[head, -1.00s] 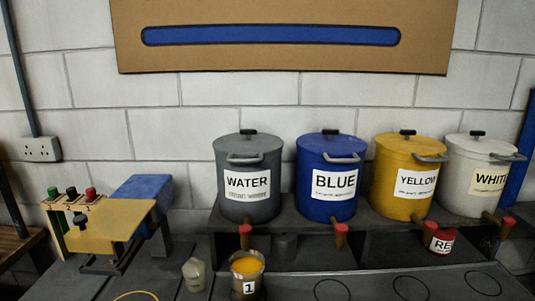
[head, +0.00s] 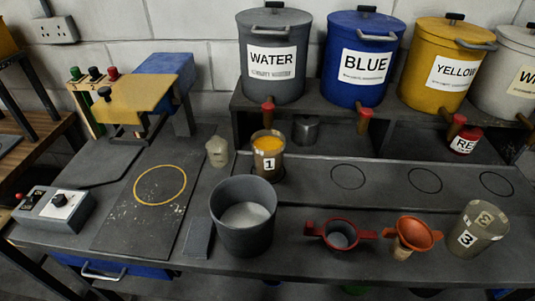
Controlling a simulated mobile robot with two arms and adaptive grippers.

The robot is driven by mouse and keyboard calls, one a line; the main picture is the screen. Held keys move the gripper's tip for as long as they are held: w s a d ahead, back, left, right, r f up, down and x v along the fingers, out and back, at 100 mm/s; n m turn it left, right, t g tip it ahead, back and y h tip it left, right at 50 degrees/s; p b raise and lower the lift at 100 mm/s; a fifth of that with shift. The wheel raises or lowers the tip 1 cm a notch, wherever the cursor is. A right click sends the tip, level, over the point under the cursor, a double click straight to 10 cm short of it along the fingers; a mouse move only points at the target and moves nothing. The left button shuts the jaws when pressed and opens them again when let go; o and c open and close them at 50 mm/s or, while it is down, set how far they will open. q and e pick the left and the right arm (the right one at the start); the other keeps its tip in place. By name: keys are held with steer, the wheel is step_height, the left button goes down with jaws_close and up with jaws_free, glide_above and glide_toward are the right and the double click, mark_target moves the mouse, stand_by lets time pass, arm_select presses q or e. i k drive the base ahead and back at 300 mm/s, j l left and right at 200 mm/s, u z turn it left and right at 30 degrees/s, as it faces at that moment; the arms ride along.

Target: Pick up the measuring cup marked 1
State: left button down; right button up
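The measuring cup marked 1 (head: 268,158) stands upright on the bench in the head view, below the grey WATER drum. It is a see-through cup with a white "1" label and orange-yellow contents near its top. A second cup (head: 478,230) marked 3 stands at the right of the bench. Neither of my grippers shows in the head view, so nothing is seen touching the cup.
A grey pot (head: 243,222) stands just in front of the cup, and a small pale bottle (head: 217,151) is left of it. Drums with taps, including WATER (head: 273,70), line the back shelf.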

mark_target(269, 146)
steer(key=l+u, duration=0.15)
steer(key=l, duration=2.25)
steer(key=k, duration=0.05)
